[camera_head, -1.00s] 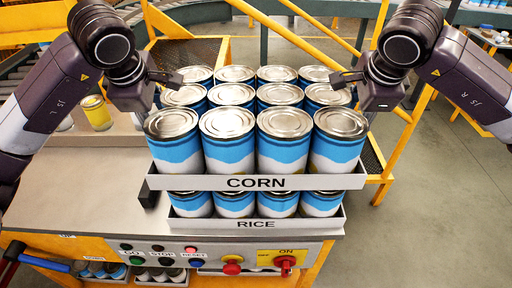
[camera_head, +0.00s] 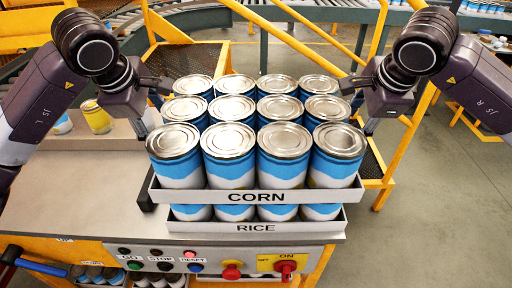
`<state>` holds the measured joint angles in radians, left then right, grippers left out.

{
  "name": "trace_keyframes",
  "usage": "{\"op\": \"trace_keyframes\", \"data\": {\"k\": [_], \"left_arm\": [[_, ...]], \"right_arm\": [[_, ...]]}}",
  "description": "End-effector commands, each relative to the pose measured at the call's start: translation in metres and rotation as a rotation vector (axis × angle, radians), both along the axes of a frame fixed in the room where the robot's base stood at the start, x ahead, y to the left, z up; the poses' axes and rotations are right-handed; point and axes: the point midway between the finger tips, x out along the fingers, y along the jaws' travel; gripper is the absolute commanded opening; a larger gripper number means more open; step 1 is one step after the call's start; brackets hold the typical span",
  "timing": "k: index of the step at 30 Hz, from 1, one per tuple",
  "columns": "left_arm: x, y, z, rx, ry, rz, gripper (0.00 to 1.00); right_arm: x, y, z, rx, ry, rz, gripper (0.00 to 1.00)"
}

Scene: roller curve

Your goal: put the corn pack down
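The corn pack is a grey tray labelled CORN (camera_head: 308,197) with several blue-and-white cans. It sits level, directly above the rice pack, a similar tray labelled RICE (camera_head: 320,227), on the metal worktop. Only a narrow band of the rice cans shows; whether the corn tray touches their tops is hidden. My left gripper (camera_head: 156,103) is at the left side of the corn pack, near its middle and rear cans. My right gripper (camera_head: 362,104) is at the right side in the same way. The fingers of both look spread, with nothing seen between them.
The worktop (camera_head: 95,190) is bare to the left of the packs. A yellow can (camera_head: 96,116) stands further left. A button panel (camera_head: 215,260) runs along the front edge. Yellow railings (camera_head: 395,130) and a roller conveyor (camera_head: 300,17) lie behind.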

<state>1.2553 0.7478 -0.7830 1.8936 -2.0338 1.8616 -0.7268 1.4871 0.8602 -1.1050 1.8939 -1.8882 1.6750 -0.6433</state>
Motion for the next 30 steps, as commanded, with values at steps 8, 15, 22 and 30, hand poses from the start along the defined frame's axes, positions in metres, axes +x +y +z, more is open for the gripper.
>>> {"op": "trace_keyframes", "data": {"k": [8,15,22,30], "left_arm": [[0.000,0.005,-0.002,0.005,0.005,0.006,0.63],[0.000,0.006,-0.003,0.007,0.006,0.008,0.63],[-0.001,0.006,0.000,0.008,0.005,0.008,0.63],[-0.020,0.007,0.040,0.008,-0.001,0.006,0.63]], "right_arm": [[0.000,-0.005,-0.003,-0.005,0.005,-0.006,0.48],[0.000,-0.006,-0.004,-0.007,0.007,-0.008,0.63],[0.000,-0.006,-0.004,-0.008,0.007,-0.008,0.63],[0.000,-0.006,-0.004,-0.009,0.007,-0.009,0.63]]}}
